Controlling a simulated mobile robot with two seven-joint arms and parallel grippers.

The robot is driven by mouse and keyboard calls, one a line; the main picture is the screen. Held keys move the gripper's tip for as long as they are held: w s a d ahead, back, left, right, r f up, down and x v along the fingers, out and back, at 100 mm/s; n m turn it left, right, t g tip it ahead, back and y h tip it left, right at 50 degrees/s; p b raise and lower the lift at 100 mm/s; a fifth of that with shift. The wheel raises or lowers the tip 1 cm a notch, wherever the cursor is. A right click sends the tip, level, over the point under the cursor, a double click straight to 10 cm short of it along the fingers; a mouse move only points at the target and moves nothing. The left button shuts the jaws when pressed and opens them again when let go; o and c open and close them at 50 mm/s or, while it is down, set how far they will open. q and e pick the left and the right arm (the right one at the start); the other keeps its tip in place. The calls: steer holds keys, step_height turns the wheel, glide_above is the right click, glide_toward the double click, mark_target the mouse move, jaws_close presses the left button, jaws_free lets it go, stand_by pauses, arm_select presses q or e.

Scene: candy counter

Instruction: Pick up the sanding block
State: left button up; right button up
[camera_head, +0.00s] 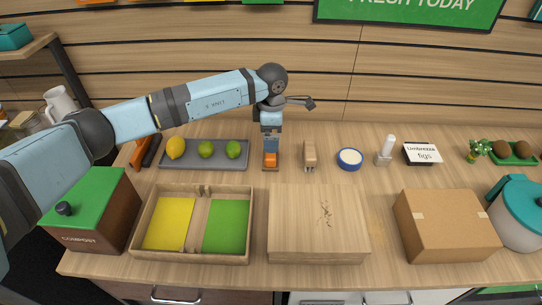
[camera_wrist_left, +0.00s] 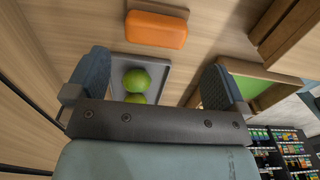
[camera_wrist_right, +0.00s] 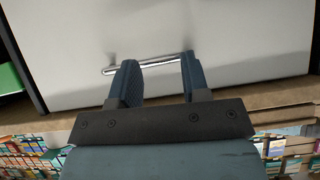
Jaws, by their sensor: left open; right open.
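The sanding block, an orange block (camera_head: 270,164), lies on the wooden counter to the right of the fruit tray. In the left wrist view the orange block (camera_wrist_left: 157,29) lies between the lines of the two fingers and beyond their tips. My left gripper (camera_head: 271,148) points down just above the block, open and empty; its fingers also show in the left wrist view (camera_wrist_left: 155,75). They partly hide the block in the head view. My right gripper (camera_wrist_right: 158,65) is open and empty in front of a pale cabinet front, and is out of the head view.
A grey tray (camera_head: 205,166) with a lemon and limes is left of the block. A wooden brush (camera_head: 310,155) stands close on its right, then a blue-rimmed bowl (camera_head: 350,159).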

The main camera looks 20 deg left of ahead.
mark_target(271, 156)
arm_select(q)
steer(key=f, duration=0.8)
steer(key=shift+w+a+f+p, duration=0.15)
steer(key=shift+w+f+p, duration=0.1)
steer(key=shift+p, duration=0.15)
steer(key=shift+s, duration=0.1)
steer(key=c, duration=0.8)
